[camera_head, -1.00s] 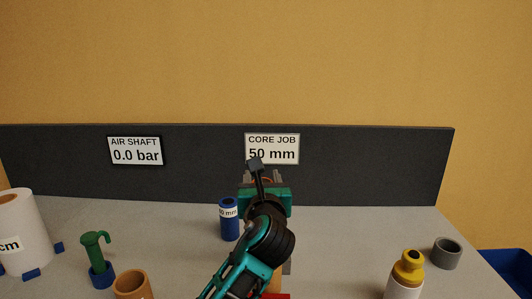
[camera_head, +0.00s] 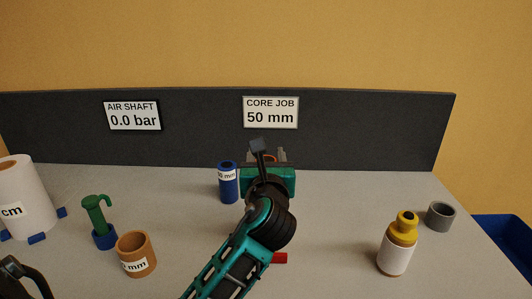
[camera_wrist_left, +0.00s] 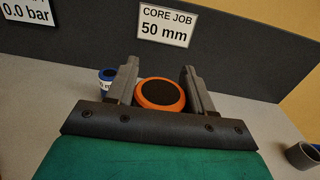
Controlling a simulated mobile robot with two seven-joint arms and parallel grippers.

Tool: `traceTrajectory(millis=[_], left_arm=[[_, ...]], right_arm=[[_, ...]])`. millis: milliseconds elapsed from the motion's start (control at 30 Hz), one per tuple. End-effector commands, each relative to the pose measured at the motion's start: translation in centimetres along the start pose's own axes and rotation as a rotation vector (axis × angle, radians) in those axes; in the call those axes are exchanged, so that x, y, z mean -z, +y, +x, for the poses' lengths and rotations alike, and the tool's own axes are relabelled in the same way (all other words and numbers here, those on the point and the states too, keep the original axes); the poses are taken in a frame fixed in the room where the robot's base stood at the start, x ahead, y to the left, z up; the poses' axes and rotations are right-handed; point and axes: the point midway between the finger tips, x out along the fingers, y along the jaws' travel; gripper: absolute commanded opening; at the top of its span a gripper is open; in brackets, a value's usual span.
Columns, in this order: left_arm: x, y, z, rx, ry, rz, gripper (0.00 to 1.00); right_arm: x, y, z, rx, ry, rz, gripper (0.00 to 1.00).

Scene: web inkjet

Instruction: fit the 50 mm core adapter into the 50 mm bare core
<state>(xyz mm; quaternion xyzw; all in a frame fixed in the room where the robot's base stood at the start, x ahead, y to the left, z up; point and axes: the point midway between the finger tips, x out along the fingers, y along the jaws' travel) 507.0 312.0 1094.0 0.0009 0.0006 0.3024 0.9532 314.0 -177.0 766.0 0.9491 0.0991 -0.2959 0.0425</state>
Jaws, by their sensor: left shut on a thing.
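My left gripper (camera_head: 266,157) is near the back of the table, in front of the dark panel. In the left wrist view its fingers (camera_wrist_left: 160,88) are closed around an orange-rimmed round piece (camera_wrist_left: 159,107) with a dark centre. Only a sliver of this piece (camera_head: 270,154) shows in the head view, and no label is readable, so I cannot tell whether it is the core or the adapter. A blue cylinder (camera_head: 228,187) with a partly readable mm label stands upright just left of the gripper. A wider brown tube (camera_head: 137,258), also labelled in mm, stands at front left. My right gripper is not in view.
A white roll (camera_head: 28,190) between blue blocks and a green hooked piece (camera_head: 96,217) stand at left. A yellow-capped bottle (camera_head: 396,257) and grey ring (camera_head: 441,216) stand at right. A red piece (camera_head: 280,258) shows beside my arm. Table between arm and bottle is clear.

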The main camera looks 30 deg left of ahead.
Motion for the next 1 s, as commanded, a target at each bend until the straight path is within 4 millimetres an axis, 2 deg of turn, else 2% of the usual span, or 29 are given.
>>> traceTrajectory(millis=[33,200,400,1000], left_arm=[[0.8,0.0,0.0,0.001,-0.001,0.002,0.0],[2.2,0.0,0.0,0.0,0.0,0.0,0.0],[3.1,0.0,0.0,0.0,-0.001,0.0,0.0],[3.3,0.0,0.0,0.001,-0.001,-0.001,0.0]], right_arm=[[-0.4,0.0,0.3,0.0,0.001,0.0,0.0],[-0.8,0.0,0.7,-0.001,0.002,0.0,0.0],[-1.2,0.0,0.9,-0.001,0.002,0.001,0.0],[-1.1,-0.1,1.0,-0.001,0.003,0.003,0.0]])
